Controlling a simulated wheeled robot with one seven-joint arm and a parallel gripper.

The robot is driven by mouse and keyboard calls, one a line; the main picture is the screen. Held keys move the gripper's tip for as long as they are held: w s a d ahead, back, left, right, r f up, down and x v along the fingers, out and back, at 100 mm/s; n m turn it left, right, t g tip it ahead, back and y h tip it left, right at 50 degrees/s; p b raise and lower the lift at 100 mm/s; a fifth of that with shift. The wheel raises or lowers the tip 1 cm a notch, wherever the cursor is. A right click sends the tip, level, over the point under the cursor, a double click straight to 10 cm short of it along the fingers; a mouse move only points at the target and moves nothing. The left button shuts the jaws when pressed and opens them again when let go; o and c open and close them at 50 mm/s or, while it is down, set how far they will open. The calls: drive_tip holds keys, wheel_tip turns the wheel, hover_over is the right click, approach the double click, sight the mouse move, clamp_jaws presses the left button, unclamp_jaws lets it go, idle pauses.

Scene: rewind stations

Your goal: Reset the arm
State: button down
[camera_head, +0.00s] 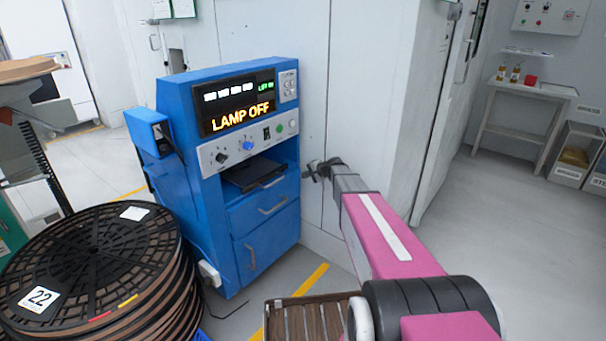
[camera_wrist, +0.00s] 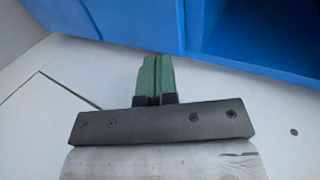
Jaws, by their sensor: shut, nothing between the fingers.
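My pink arm (camera_head: 385,235) reaches forward from the lower right in the head view. My gripper (camera_head: 312,170) is at its far end, just right of the blue cabinet and in front of the pale wall. In the wrist view my gripper (camera_wrist: 156,66) has its two green fingers pressed together with nothing between them. The blue cabinet (camera_wrist: 110,22) fills the top of that view, beyond the fingertips. I cannot tell whether they touch it.
The blue cabinet (camera_head: 222,240) has a lit display (camera_head: 240,102) reading "LAMP OFF", knobs and drawers. A stack of black reels (camera_head: 95,260) stands left, a slatted wooden surface (camera_head: 305,320) below. A white side table (camera_head: 535,90) and bins (camera_head: 575,155) stand right. Floor (camera_head: 500,220) at right is clear.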

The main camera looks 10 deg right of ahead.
drive_tip(key=v, duration=0.8)
drive_tip(key=s+f+n+g+h, duration=0.2)
drive_tip(key=s+n, duration=0.1)
drive_tip(key=s, duration=0.8)
drive_tip(key=s+a+f+n+g+h, duration=0.1)
drive_tip(key=s+f+n+g+h, duration=0.1)
drive_tip(key=s, duration=1)
drive_tip(key=s+f+n+g+h, duration=0.3)
drive_tip(key=s+n+g+h, duration=0.1)
drive_tip(key=s, duration=0.7)
drive_tip(key=shift+s+a, duration=0.25)
drive_tip(key=shift+s, duration=0.15)
